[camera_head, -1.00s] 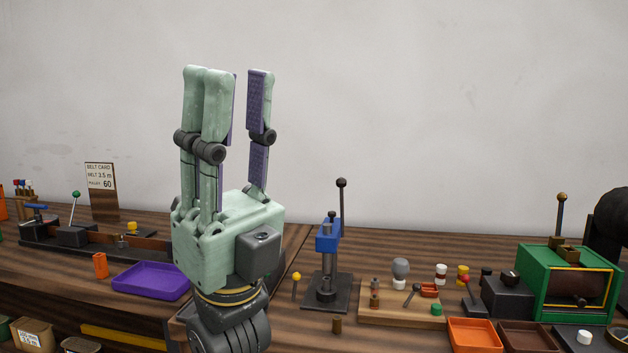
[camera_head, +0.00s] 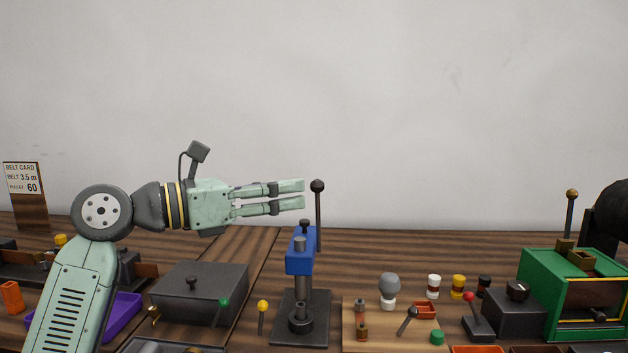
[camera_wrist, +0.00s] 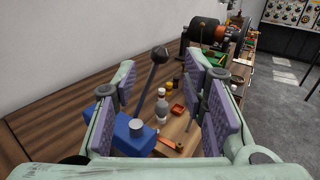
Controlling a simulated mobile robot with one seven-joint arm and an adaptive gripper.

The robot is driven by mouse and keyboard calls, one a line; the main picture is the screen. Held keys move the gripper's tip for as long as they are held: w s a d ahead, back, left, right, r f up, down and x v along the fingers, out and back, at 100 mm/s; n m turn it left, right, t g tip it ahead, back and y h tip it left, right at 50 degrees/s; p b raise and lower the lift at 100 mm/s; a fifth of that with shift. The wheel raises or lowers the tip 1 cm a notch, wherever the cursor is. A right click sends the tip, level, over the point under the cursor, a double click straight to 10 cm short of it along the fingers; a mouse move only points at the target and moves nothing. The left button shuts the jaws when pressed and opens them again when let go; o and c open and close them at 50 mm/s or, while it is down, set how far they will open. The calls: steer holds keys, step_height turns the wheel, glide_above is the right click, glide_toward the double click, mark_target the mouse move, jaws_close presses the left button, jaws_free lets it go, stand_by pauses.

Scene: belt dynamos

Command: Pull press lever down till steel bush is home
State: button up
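The press (camera_head: 301,262) has a blue head on a dark base and stands on the bench in the middle of the head view. Its lever (camera_head: 318,215) stands upright with a black ball knob on top. My gripper (camera_head: 304,194) is level, pointing right, with its fingertips just left of the lever near the knob. In the wrist view the lever (camera_wrist: 150,87) rises between my open fingers (camera_wrist: 165,85), and the blue press head (camera_wrist: 125,136) lies below. I see no finger contact with the lever. The steel bush cannot be made out clearly on the press.
A dark lidded box (camera_head: 199,291) and a yellow-knobbed lever (camera_head: 262,315) stand left of the press. To its right are a wooden board (camera_head: 380,335) with small parts, a red-knobbed lever (camera_head: 474,312) and a green machine (camera_head: 572,293).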

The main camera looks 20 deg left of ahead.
mark_target(311, 187)
steer(key=p+x, duration=0.1)
steer(key=x, duration=0.6)
steer(key=shift+p, duration=0.3)
steer(key=shift+a, duration=0.1)
steer(key=shift+c, duration=0.5)
jaws_close()
